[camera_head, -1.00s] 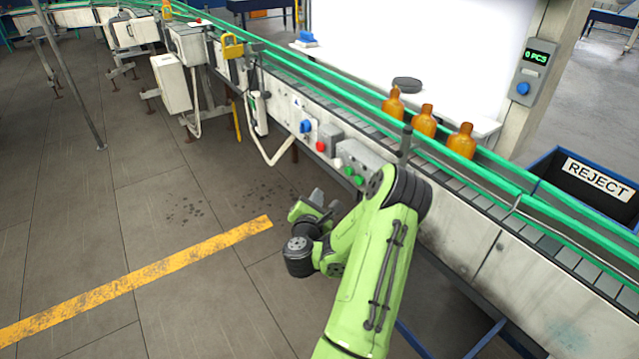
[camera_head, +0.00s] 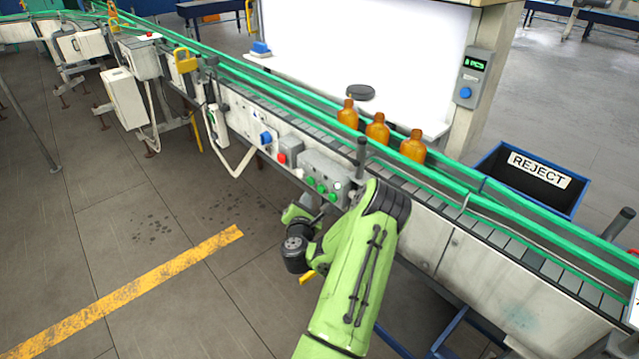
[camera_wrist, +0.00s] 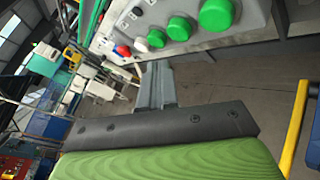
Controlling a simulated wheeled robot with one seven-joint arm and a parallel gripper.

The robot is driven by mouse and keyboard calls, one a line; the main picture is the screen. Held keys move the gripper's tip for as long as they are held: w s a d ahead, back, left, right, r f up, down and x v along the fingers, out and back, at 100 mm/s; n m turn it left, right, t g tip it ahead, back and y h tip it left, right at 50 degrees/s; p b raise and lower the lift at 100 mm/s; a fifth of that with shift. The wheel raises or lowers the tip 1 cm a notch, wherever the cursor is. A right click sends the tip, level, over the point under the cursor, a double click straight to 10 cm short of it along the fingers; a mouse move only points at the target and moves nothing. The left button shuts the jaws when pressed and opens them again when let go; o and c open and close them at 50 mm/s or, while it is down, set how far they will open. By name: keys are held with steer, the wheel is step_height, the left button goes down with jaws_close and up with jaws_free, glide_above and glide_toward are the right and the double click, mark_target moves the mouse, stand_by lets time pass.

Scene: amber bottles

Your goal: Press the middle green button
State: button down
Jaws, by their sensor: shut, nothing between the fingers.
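A grey control box (camera_head: 335,167) on the conveyor's side carries a row of three green buttons. The middle green button (camera_head: 321,188) sits between the two others; it also shows in the wrist view (camera_wrist: 179,28). There, the nearest green button (camera_wrist: 216,13) looks largest, and the far one (camera_wrist: 156,39) has a white button (camera_wrist: 141,45) beside it. My gripper (camera_wrist: 155,68) is shut and empty, its fingers pointing up the picture, below the button row and apart from it. In the head view my arm hides much of the gripper.
A red button (camera_head: 282,158) and a blue knob (camera_head: 265,138) sit left of the box. Amber bottles (camera_head: 377,129) stand on the conveyor (camera_head: 480,228) above. A black post (camera_head: 361,158) rises beside the box. A REJECT bin (camera_head: 530,178) stands at right. The floor at left is open.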

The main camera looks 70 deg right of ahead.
mark_target(321, 189)
steer(key=shift+s+d+p, duration=0.4)
steer(key=shift+d, duration=0.35)
stand_by(1.5)
steer(key=shift+s+d+p, duration=0.2)
steer(key=shift+d+p, duration=0.15)
steer(key=shift+p, duration=0.1)
